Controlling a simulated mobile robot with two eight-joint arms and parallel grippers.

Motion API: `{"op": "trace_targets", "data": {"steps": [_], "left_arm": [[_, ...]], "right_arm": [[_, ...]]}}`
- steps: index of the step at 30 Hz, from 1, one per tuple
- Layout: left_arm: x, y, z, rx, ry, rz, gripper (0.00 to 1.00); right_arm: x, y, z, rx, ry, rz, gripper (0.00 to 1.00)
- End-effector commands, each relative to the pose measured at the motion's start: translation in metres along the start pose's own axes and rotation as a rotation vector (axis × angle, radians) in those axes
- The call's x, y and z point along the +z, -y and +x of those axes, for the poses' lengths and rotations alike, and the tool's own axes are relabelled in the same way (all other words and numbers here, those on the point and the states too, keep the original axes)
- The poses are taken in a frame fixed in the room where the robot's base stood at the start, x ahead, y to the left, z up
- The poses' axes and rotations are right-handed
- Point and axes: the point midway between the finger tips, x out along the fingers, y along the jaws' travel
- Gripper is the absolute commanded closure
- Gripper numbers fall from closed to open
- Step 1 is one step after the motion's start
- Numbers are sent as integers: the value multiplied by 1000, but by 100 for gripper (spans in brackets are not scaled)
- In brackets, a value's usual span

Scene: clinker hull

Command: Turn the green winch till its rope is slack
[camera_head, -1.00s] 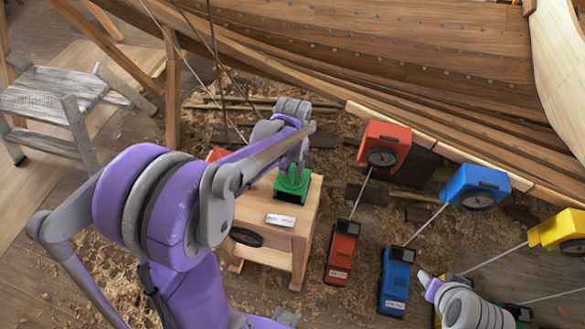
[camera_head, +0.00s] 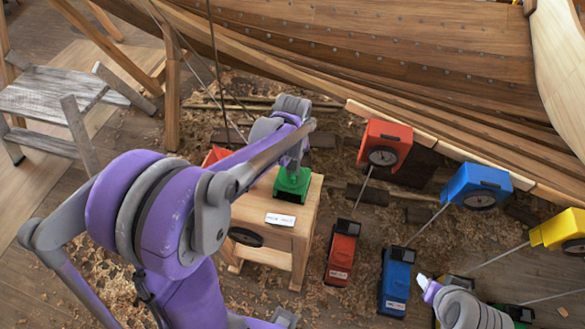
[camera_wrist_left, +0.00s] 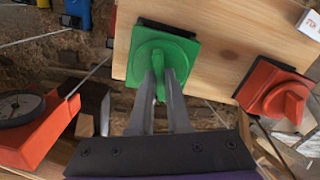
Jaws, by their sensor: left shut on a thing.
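The green winch (camera_head: 292,185) sits on a pale wooden stand (camera_head: 306,215) in the middle of the head view, below my left arm. In the left wrist view the same green winch (camera_wrist_left: 183,52) has a square base and a raised green handle. My left gripper (camera_wrist_left: 160,88) is shut on this handle, one finger on each side. In the head view my left gripper (camera_head: 293,168) comes down from above and partly hides the winch. Thin ropes (camera_head: 216,80) hang in front of the hull; I cannot tell which belongs to this winch.
A red winch (camera_wrist_left: 275,92) sits beside the green one on the stand. Red (camera_head: 385,147), blue (camera_head: 476,185) and yellow (camera_head: 560,231) gauge boxes stand to the right, with rods to lower boxes. The planked hull (camera_head: 400,50) fills the back. A grey step stool (camera_head: 55,95) stands left.

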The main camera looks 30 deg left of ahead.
Motion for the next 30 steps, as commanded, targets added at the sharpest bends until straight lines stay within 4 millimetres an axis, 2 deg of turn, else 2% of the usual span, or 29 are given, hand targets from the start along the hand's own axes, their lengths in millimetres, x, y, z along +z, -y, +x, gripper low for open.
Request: {"op": "trace_targets", "data": {"steps": [15,30], "left_arm": [[1,0,1,-1,2,-349,100],[0,0,0,0,1,-438,100]], "right_arm": [[14,0,12,0,12,0,50],[16,0,14,0,14,0,50]]}}
